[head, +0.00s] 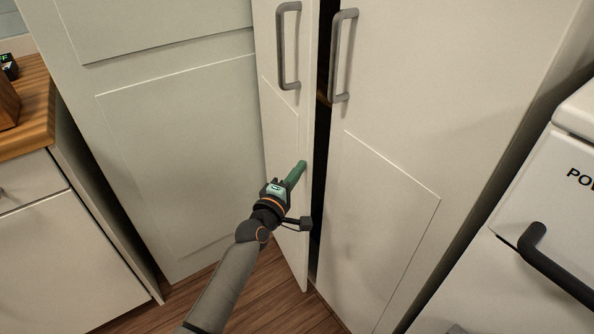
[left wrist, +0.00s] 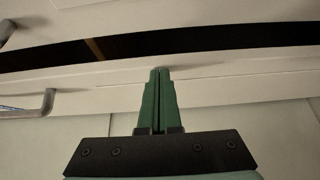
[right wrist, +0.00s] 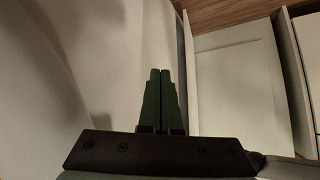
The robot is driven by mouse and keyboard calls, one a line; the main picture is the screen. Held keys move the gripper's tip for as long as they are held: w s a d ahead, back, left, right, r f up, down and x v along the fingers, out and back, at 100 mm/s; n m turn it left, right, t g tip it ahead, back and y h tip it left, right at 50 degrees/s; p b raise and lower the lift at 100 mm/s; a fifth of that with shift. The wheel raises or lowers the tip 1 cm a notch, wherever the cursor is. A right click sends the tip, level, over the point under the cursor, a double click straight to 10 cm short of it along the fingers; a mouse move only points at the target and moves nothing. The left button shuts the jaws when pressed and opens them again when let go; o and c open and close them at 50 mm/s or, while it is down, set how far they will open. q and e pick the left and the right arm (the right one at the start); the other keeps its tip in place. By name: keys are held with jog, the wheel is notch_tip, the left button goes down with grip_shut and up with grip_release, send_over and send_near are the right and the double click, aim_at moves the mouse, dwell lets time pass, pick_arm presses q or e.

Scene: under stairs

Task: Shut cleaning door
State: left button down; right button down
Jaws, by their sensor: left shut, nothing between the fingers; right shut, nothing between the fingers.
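The cleaning door seems to be the narrow white left door (head: 282,130), standing slightly ajar with a grey bar handle (head: 283,50). A dark gap (head: 322,120) separates it from the wide white right door (head: 400,110). My left gripper (head: 302,166) is shut and empty, its green fingertips at the left door's face near the free edge, below the handle. In the left wrist view the shut fingers (left wrist: 160,72) meet the door's pale panel, apparently touching it. My right gripper (right wrist: 160,72) is shut and empty, seen only in the right wrist view.
A counter with a wooden top (head: 35,105) stands at the left. A white appliance (head: 560,190) with a black handle (head: 550,262) stands at the right. Wooden floor (head: 265,300) shows at the bottom. The right door has its own handle (head: 340,55).

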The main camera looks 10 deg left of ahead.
jog(key=shift+w+r, duration=0.2)
jog(key=shift+r, duration=0.05)
